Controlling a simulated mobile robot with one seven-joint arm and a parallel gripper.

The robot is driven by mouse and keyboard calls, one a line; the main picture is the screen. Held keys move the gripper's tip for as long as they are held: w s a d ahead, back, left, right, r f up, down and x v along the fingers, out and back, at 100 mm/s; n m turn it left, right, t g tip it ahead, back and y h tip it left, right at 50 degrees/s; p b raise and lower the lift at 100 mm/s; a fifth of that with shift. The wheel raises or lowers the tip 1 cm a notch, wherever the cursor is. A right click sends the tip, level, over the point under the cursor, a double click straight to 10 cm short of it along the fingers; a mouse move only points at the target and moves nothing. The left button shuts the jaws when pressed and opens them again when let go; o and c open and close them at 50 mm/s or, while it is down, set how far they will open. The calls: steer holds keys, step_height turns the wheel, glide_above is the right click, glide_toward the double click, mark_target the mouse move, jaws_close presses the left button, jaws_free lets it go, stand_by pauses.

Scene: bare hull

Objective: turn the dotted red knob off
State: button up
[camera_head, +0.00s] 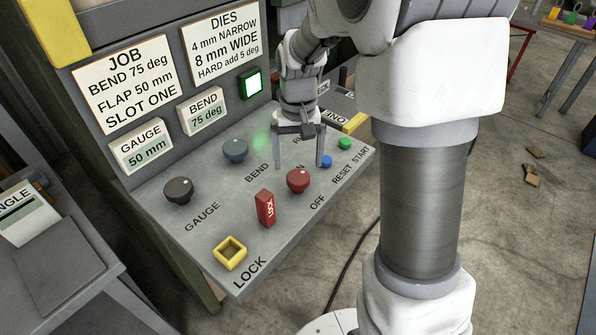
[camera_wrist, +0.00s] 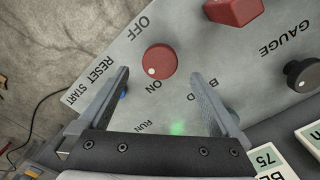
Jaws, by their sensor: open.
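The round red knob (camera_head: 298,180) is on the sloping grey panel, between the printed words ON and OFF. In the wrist view the knob (camera_wrist: 160,59) shows a white dot near its edge, on the side towards ON. My gripper (camera_head: 299,165) is open and empty above the panel, pointing down, on the ON side of the knob. In the wrist view my gripper (camera_wrist: 160,75) has its fingers spread wider than the knob, with the knob just beyond the line between the tips. I see no contact; the height of the tips is unclear.
Blue (camera_head: 326,161) and green (camera_head: 345,143) buttons are to the right. A blue-grey knob (camera_head: 235,150) and black knob (camera_head: 178,190) are left.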

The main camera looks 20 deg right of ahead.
mark_target(298, 176)
step_height(298, 176, down, 5)
stand_by(0.3)
steer(key=c, duration=1.4)
